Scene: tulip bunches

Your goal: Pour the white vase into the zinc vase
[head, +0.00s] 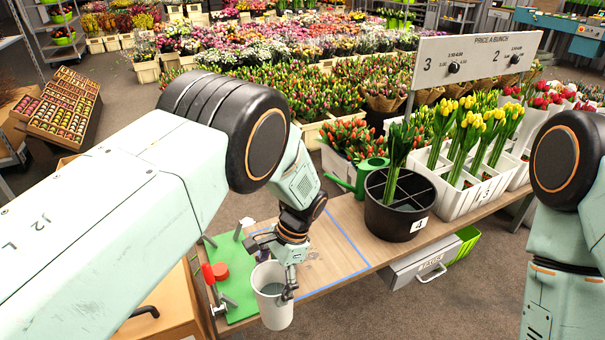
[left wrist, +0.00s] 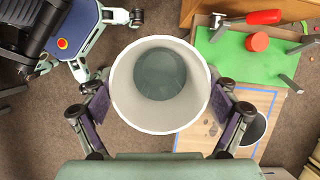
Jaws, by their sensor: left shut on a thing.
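My left gripper (head: 277,266) is shut on the white vase (head: 275,314), with one finger on each side of it. The vase is upright, held at the front edge of the wooden table. In the left wrist view the white vase (left wrist: 122,88) opens toward the camera, with grey-green liquid at its bottom. A grey, dark-mouthed vessel, seemingly the zinc vase (left wrist: 252,130), shows partly behind the right finger in that view. In the head view I cannot make it out clearly behind my gripper. My right arm is at the right edge; its gripper is out of view.
A green mat (head: 236,272) with a red-handled tool and red disc (head: 220,271) lies left of the vase. A black bucket (head: 395,222) marked 4, a green watering can (head: 371,176) and a white tulip crate (head: 459,204) stand right. Blue tape marks the clear tabletop between.

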